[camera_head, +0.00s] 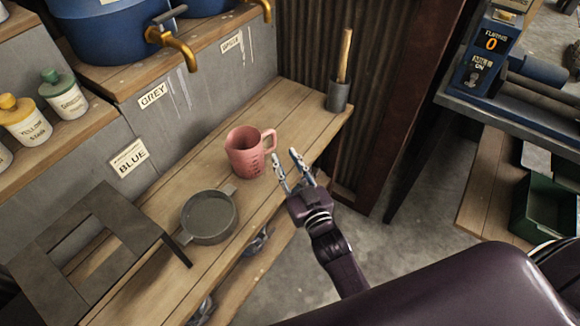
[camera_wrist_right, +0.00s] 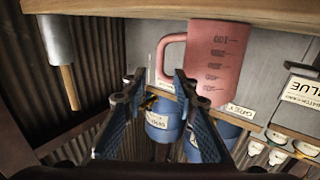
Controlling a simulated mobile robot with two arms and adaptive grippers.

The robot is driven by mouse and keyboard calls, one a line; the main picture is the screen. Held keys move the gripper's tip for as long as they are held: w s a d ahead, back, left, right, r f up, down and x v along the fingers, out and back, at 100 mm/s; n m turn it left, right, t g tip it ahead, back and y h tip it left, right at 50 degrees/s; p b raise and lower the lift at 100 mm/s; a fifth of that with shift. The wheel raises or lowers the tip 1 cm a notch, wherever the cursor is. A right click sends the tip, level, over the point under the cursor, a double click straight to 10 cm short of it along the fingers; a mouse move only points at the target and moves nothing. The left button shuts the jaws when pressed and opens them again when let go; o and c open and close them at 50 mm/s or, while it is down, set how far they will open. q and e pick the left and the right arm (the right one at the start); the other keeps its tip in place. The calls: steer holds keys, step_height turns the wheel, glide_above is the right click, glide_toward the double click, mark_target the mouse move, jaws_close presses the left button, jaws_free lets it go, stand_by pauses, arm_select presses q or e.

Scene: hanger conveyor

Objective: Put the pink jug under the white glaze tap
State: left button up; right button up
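The pink jug (camera_head: 245,158) stands upright on the wooden shelf, its handle towards the right; dark measuring marks show on it. My right gripper (camera_head: 285,158) is open and empty, just right of the handle and apart from it. In the right wrist view, which is upside down, the jug (camera_wrist_right: 218,62) is beyond the open fingers (camera_wrist_right: 158,85). A brass tap (camera_head: 265,10) is at the top edge above a small label (camera_head: 231,42) that is hard to read. Another brass tap (camera_head: 178,48) is above the GREY label (camera_head: 152,95). My left gripper is out of view.
A grey round pan (camera_head: 209,217) and a dark square frame (camera_head: 70,262) are on the shelf (camera_head: 290,103) left of the jug. A grey cup with a wooden-handled tool (camera_head: 338,95) stands at the far right end. The shelf behind the jug is clear.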

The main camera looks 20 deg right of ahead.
mark_target(275, 141)
steer(key=shift+s, duration=1.2)
steer(key=shift+c, duration=1.1)
steer(key=shift+w+a+r+p, duration=0.15)
steer(key=shift+w+a+p, duration=0.15)
steer(key=shift+p, duration=0.05)
steer(key=shift+w+a+y+p, duration=0.3)
steer(key=shift+w+y+p, duration=0.15)
steer(key=shift+w, duration=0.4)
steer(key=shift+w+d+f+h+p, duration=0.1)
steer(key=shift+w+f+h+p, duration=0.15)
steer(key=shift+w+f+p, duration=0.25)
steer(key=shift+w+d+f, duration=0.2)
steer(key=shift+w+f, duration=0.1)
steer(key=shift+w, duration=0.1)
steer(key=shift+w+f, duration=0.15)
steer(key=shift+w, duration=0.1)
steer(key=w+b, duration=0.3)
steer(key=w, duration=0.3)
steer(key=shift+w+r, duration=0.2)
steer(key=shift+w+a, duration=0.1)
steer(key=shift+w, duration=0.4)
steer(key=shift+r, duration=0.1)
jaws_close()
